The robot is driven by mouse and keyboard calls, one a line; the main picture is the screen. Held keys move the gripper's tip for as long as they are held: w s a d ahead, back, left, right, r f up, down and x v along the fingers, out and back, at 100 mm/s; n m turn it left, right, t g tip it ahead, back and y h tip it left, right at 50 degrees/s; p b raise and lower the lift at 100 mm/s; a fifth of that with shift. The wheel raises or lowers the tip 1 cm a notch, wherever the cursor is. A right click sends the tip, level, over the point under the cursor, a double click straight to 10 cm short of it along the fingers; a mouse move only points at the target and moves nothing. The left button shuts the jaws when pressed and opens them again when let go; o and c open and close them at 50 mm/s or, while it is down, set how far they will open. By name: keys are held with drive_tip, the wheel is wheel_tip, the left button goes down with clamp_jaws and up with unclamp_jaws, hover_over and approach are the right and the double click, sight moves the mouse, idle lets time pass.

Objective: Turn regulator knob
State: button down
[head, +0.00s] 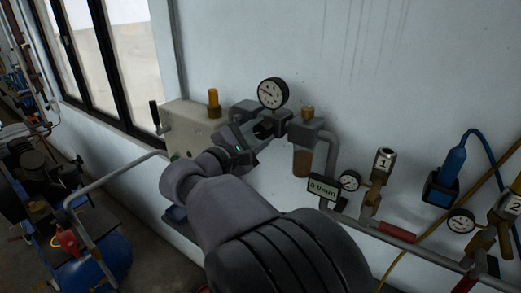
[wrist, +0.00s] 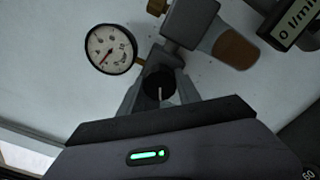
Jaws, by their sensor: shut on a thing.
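The regulator knob (wrist: 158,86) is a black round knob with a light line on it, seen in the wrist view below a grey regulator block. My gripper (wrist: 157,97) has a finger on each side of the knob and is shut on it. In the head view my gripper (head: 259,133) reaches the regulator from the front left, and the knob is mostly hidden by the fingers. A round white pressure gauge (head: 273,93) stands on top of the regulator. It also shows in the wrist view (wrist: 110,48), with a red needle.
A brown-bowled filter (head: 302,162) hangs just right of the regulator. A flow display (head: 322,188) and a pipe with valves and small gauges (head: 349,181) lie further right. A beige box (head: 188,128) with a lever is at left. A blue compressor tank (head: 104,262) stands lower left.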

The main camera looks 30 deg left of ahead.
drive_tip(key=m+b, duration=0.2)
drive_tip(key=b, duration=0.1)
drive_tip(key=m+b, duration=0.4)
drive_tip(key=b, duration=0.1)
drive_tip(key=shift+f+m+b, duration=0.3)
drive_tip(key=shift+f, duration=0.05)
drive_tip(key=m+b, duration=0.5)
drive_tip(key=shift+r+b, duration=0.1)
drive_tip(key=shift+b, duration=0.2)
drive_tip(key=m+b, duration=0.4)
drive_tip(key=m, duration=0.2)
drive_tip(key=shift+m+b, duration=0.3)
drive_tip(key=shift+b, duration=0.05)
drive_tip(key=shift+r+m+b, duration=0.15)
drive_tip(key=shift+m+b, duration=0.45)
drive_tip(key=shift+m, duration=0.7)
drive_tip(key=shift+r+m+b, duration=0.1)
drive_tip(key=shift+m+b, duration=0.5)
drive_tip(key=shift+m, duration=0.7)
drive_tip(key=c, duration=0.9)
unclamp_jaws()
drive_tip(key=shift+o, duration=0.2)
drive_tip(key=shift+s, duration=0.1)
